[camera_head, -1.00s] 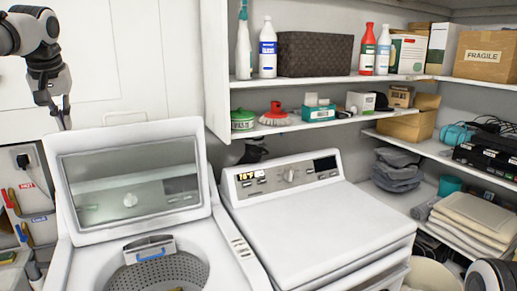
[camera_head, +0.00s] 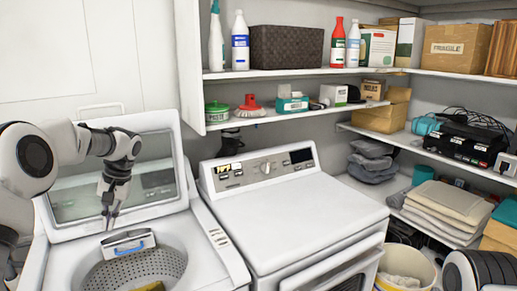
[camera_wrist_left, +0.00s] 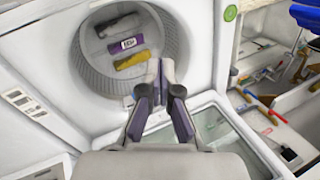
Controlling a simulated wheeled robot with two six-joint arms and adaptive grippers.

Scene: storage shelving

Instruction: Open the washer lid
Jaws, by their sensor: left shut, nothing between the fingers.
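The washer lid (camera_head: 68,203) stands raised at the back of the washer, a white frame around a glass window. The open washer (camera_head: 222,262) shows its perforated drum at the lower left of the head view. My left gripper (camera_head: 110,227) is shut and empty, pointing down in front of the raised lid, above the back of the drum opening. In the left wrist view the shut fingertips (camera_wrist_left: 160,64) show near the drum rim, with the lid's glass (camera_wrist_left: 215,125) behind and below them. Whether they touch anything is unclear. My right gripper is not in view.
Several colored items, one yellow (camera_wrist_left: 133,60), lie in the drum (camera_wrist_left: 90,65). A dryer (camera_head: 290,210) stands right of the washer. Shelves (camera_head: 300,72) with bottles and boxes hang above it. A bucket (camera_head: 407,262) stands at the lower right.

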